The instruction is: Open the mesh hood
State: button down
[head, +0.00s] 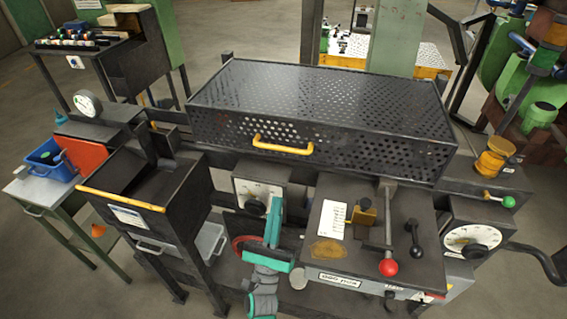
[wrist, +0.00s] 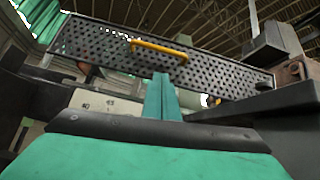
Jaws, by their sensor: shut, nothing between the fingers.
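The mesh hood (head: 330,100) is a long black perforated cover with a flat top. It sits down over the machine, closed, in the middle of the head view. Its yellow bar handle (head: 283,145) is on the front face, left of centre. In the wrist view the hood's perforated front (wrist: 215,73) spans the upper part, with the yellow handle (wrist: 158,47) above my fingers. My teal gripper (head: 276,203) is below and in front of the handle, apart from it, beside a white dial. In the wrist view my gripper (wrist: 161,82) is shut and empty, pointing up towards the hood.
A white dial plate (head: 258,193) is close behind my gripper. A dark bench (head: 350,262) with a red-knobbed lever (head: 389,266) stands to the right. A black bin (head: 140,185) with a yellow-edged front is at left. A round dial (head: 470,238) is at far right.

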jog(key=w+d+r+m+h, duration=0.1)
jog(key=w+d+r+m, duration=0.1)
jog(key=w+r, duration=0.6)
jog(key=shift+d+r, duration=0.15)
jog(key=shift+r, duration=0.25)
jog(key=shift+d, duration=0.15)
